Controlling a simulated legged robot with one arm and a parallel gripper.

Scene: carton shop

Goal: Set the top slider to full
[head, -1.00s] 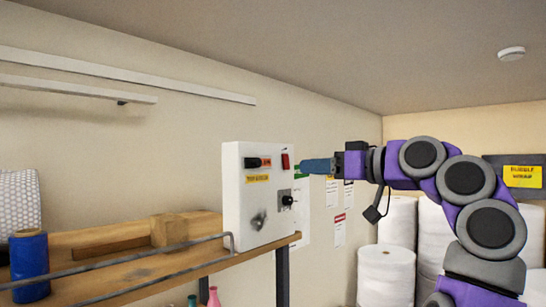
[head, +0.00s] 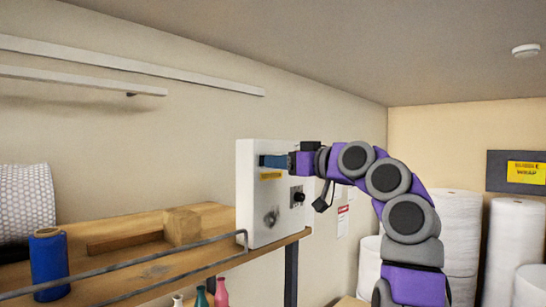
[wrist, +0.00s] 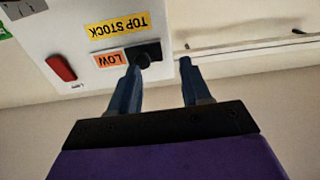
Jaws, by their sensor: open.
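The white control panel (head: 258,225) stands on a wooden shelf; it also shows upside down in the wrist view (wrist: 90,80). The top slider has a black knob (wrist: 143,60) in a short dark slot, with an orange LOW label (wrist: 111,58) beside it and a yellow TOP STOCK label (wrist: 117,25). My gripper (head: 267,161) is in front of the slider and hides it in the head view. In the wrist view my gripper (wrist: 158,63) is open, its left fingertip overlapping the knob's edge. I cannot tell if they touch.
A metal rail (head: 150,258) runs along the shelf edge. A blue roll (head: 48,256) and wooden block (head: 183,226) stand left. White rolls (head: 514,235) stand right.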

